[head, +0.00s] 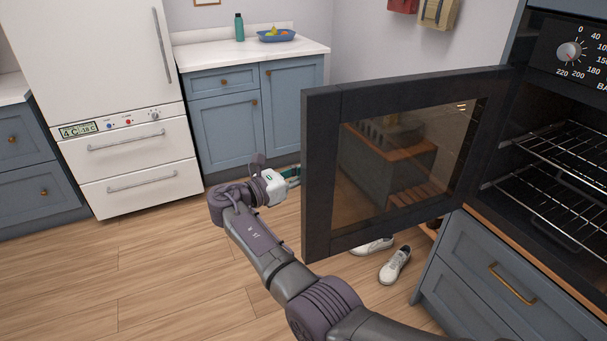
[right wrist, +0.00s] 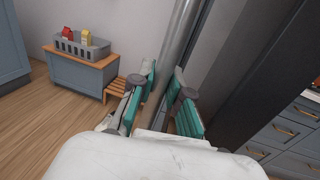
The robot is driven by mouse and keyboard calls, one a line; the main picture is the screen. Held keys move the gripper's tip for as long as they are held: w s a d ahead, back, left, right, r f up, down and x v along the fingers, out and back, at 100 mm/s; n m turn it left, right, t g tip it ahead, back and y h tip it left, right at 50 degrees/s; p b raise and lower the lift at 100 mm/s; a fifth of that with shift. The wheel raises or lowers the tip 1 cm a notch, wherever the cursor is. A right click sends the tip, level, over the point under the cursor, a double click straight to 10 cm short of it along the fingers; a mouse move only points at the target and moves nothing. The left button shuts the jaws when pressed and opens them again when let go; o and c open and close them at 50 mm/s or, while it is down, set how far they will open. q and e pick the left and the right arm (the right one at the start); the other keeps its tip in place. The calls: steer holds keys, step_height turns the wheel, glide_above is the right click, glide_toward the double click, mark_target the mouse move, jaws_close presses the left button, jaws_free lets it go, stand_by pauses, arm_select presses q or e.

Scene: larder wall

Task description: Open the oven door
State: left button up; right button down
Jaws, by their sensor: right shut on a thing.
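The oven door (head: 320,170) is dark with a glass window. It stands swung well open, hinged at the right, with its free edge towards the left. The oven (head: 548,150) shows its inside with wire racks. In the head view my right gripper (head: 292,176) is at the far side of the door's free edge, its fingertips partly hidden by the door. In the right wrist view the gripper's teal fingers (right wrist: 163,95) are closed around the upright metal door handle (right wrist: 182,45). My left gripper is in neither view.
White shoes (head: 395,265) lie on the floor below the door. A drawer (head: 500,285) sits under the oven. A low bench (right wrist: 82,78) with a grey basket (right wrist: 82,47) stands by the wall. Wood floor (head: 150,270) is open at the left, before the white fridge (head: 95,60).

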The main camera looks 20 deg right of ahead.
steer(key=shift+s+d+f, duration=0.1)
steer(key=shift+d, duration=0.05)
steer(key=c, duration=1.1)
jaws_free()
steer(key=shift+d, duration=0.15)
step_height(320, 180, up, 10)
steer(key=shift+r, duration=0.1)
